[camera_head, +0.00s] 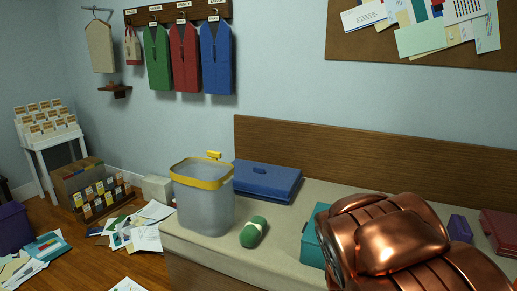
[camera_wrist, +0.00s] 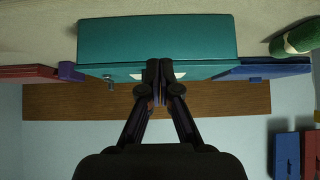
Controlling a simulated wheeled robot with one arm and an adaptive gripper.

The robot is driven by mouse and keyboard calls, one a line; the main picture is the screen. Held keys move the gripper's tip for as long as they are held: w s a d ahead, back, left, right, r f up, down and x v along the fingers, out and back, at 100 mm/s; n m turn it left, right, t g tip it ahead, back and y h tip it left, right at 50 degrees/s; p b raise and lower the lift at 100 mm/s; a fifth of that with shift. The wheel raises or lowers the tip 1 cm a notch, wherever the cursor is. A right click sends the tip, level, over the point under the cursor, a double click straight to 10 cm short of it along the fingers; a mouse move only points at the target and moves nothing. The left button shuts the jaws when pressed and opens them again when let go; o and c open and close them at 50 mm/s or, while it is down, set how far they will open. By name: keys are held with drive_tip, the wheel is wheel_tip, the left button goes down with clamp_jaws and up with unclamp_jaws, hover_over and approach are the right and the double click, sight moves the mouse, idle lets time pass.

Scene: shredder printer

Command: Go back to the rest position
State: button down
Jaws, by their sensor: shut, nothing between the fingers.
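My gripper (camera_wrist: 160,68) shows in the wrist view with its two dark fingers together and nothing between them. The fingertips overlap the near edge of a teal box (camera_wrist: 157,40) in the picture; I cannot tell whether they touch it. In the head view the teal box (camera_head: 312,243) sits on the bench, partly hidden behind my copper-coloured arm. My gripper is hidden in the head view.
The beige bench (camera_head: 285,222) holds a grey bin with yellow rim (camera_head: 203,205), a green roll (camera_head: 253,232), a blue case (camera_head: 267,179), a purple object (camera_head: 460,228) and a red box (camera_head: 499,230). A wooden backboard (camera_head: 370,157) stands behind. Papers (camera_head: 147,235) litter the floor.

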drive_tip(key=s+a+r+n+g+y, duration=0.1)
drive_tip(key=s+a+r+n+g, duration=0.2)
drive_tip(key=s, duration=0.9)
drive_tip(key=s+a+r+g+y, duration=0.15)
drive_tip(key=s+g, duration=0.25)
drive_tip(key=s, duration=0.7)
drive_tip(key=s+a+r+n+g+y, duration=0.1)
drive_tip(key=s+a+r+n+g, duration=0.2)
drive_tip(key=s, duration=0.9)
wheel_tip(320, 180, up, 23)
drive_tip(key=m+p, duration=0.1)
drive_tip(key=p, duration=2)
drive_tip(key=shift+s+a+r, duration=0.15)
drive_tip(key=shift+s+a, duration=0.1)
